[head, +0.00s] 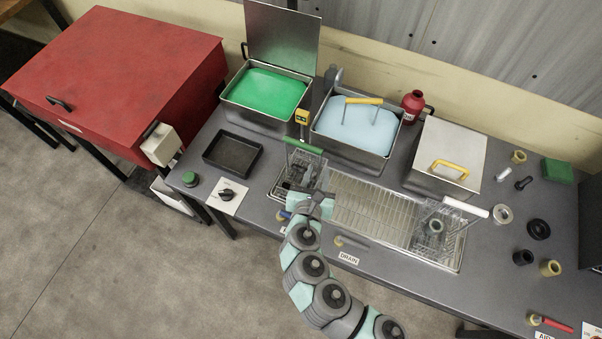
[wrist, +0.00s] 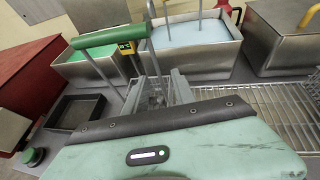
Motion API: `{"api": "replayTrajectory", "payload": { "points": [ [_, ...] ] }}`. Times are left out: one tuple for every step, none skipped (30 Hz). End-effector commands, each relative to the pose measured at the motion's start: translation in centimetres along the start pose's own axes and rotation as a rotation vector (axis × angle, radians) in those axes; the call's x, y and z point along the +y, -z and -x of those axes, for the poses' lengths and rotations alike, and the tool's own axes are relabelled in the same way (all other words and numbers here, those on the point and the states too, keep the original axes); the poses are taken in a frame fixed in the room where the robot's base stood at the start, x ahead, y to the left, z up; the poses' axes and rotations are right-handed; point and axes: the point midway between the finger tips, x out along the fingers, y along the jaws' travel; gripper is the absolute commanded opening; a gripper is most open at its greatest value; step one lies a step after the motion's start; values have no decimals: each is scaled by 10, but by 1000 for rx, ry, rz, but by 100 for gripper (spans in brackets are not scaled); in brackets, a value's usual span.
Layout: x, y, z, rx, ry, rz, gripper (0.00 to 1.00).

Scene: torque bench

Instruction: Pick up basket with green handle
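The basket with the green handle (head: 283,186) is a small wire basket at the left end of the drain tray. Its green handle (head: 303,147) stands raised above it on thin wire arms. In the wrist view the green handle (wrist: 112,35) crosses the upper left, beyond my fingers and apart from them. My gripper (head: 316,190) is at the near right side of the basket, low beside it, and hides part of it. In the wrist view two grey fingers of my gripper (wrist: 164,88) stand apart, with nothing clearly held between them.
A drain tray (head: 370,208) with a white-handled basket (head: 436,230) lies to the right. Behind stand a green-filled tank (head: 240,110) with its lid up, a blue-filled tank (head: 378,163) holding a yellow handle, and a closed tank (head: 452,148). A black tray (head: 211,165) is left.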

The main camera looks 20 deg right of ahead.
Motion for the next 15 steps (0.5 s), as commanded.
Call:
{"api": "replayTrajectory", "payload": {
  "points": [
    [-1,1,-8,2,4,-2,32],
    [-1,1,-11,2,3,-3,32],
    [0,2,-15,3,2,-2,32],
    [0,2,-17,3,1,-1,32],
    [0,2,-19,3,1,-1,32],
    [0,2,-22,3,1,0,32],
    [0,2,-25,3,1,-1,32],
    [0,1,-28,3,1,-3,32],
    [0,1,-34,3,1,-3,32],
    [0,0,-38,2,2,-5,32],
    [0,-1,-43,1,2,-5,32],
    [0,0,-49,3,3,-5,32],
    [0,1,-53,4,3,-4,32],
    [0,1,-57,4,3,-3,32],
    [0,0,-61,3,2,-2,32]
  ]
}}
